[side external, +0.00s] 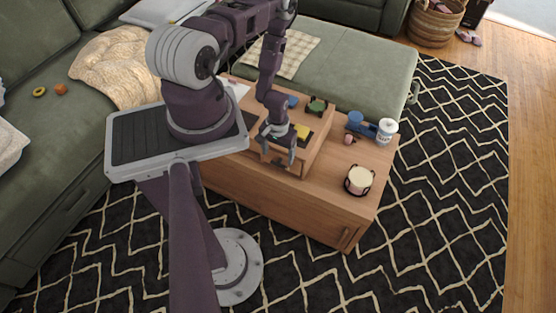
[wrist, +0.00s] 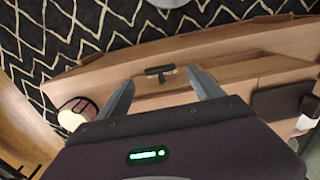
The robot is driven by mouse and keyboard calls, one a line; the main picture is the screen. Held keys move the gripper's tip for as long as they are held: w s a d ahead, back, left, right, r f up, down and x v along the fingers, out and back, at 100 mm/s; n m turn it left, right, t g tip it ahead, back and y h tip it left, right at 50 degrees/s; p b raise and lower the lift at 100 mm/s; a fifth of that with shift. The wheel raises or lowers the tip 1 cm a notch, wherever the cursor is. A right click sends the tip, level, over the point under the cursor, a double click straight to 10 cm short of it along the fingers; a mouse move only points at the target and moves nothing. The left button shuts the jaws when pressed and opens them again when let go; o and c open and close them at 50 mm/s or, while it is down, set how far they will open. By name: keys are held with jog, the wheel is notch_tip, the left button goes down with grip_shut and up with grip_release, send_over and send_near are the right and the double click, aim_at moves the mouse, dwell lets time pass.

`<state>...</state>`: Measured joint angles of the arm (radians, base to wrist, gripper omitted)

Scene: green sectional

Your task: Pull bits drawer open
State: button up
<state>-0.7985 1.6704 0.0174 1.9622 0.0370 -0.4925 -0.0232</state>
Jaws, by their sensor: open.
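A small wooden drawer unit (side external: 315,160) stands on a low wooden table. A short dark handle (wrist: 160,73) sits on its wooden front (wrist: 225,50) in the wrist view; I take this to be the bits drawer, but no label is readable. My gripper (side external: 278,152) is in front of the unit, pointing down at it. In the wrist view my gripper (wrist: 161,80) is open, with the handle showing between its two fingertips. I cannot tell whether a finger touches the handle. In the side view my gripper hides the handle.
Yellow (side external: 302,131) and green (side external: 318,105) items lie on the unit. A pale round jar in a dark holder (side external: 359,180), a white tin (side external: 387,131) and a blue object (side external: 355,120) stand on the table (side external: 325,205) to the right. A green sofa (side external: 350,65) lies behind.

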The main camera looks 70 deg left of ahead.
aim_at(278, 164)
notch_tip(278, 164, down, 4)
jog(key=shift+f, duration=0.15)
grip_shut()
dwell(0.3)
